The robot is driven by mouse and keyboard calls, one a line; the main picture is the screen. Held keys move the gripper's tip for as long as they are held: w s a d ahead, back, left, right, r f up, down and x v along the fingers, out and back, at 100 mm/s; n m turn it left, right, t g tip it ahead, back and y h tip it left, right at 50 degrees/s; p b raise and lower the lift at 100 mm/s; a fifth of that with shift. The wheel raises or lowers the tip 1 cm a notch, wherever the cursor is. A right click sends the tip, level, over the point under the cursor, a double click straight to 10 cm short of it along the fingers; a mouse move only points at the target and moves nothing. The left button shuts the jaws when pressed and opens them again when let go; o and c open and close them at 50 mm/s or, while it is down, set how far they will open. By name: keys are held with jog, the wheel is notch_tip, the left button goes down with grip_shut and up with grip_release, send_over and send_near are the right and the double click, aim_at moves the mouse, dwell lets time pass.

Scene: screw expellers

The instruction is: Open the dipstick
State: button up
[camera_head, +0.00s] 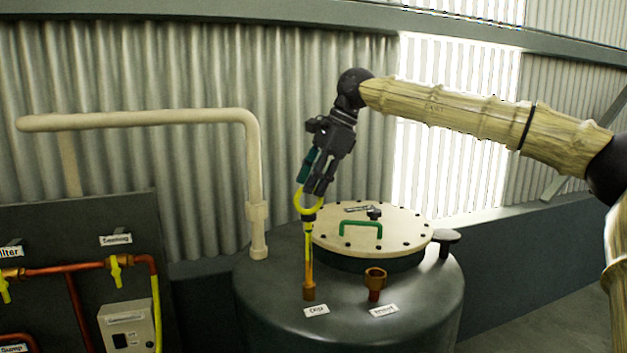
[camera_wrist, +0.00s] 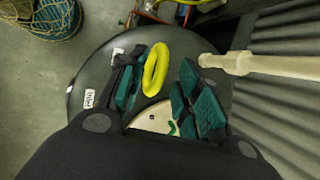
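The dipstick has a yellow ring handle (camera_head: 308,202) above a black collar. Below it, a thin upright yellow-to-copper stem (camera_head: 309,258) runs down to a copper fitting on top of the dark tank. I cannot tell whether the stem is rod or tube. My gripper (camera_head: 314,184) points down at the ring from above. In the wrist view the yellow ring (camera_wrist: 156,69) lies between the teal-padded fingers of my gripper (camera_wrist: 160,82). It is close to the left finger, with a clear gap to the right one. The fingers are apart, and the ring does not look clamped.
The dark tank (camera_head: 270,300) has a cream lid (camera_head: 335,225) with a green handle (camera_head: 360,226). A copper cup fitting (camera_head: 375,280) stands nearby. A cream pipe (camera_head: 256,185) rises behind. A panel with copper pipes and yellow valves (camera_head: 115,272) stands at left.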

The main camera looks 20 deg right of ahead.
jog(key=v, duration=1.2)
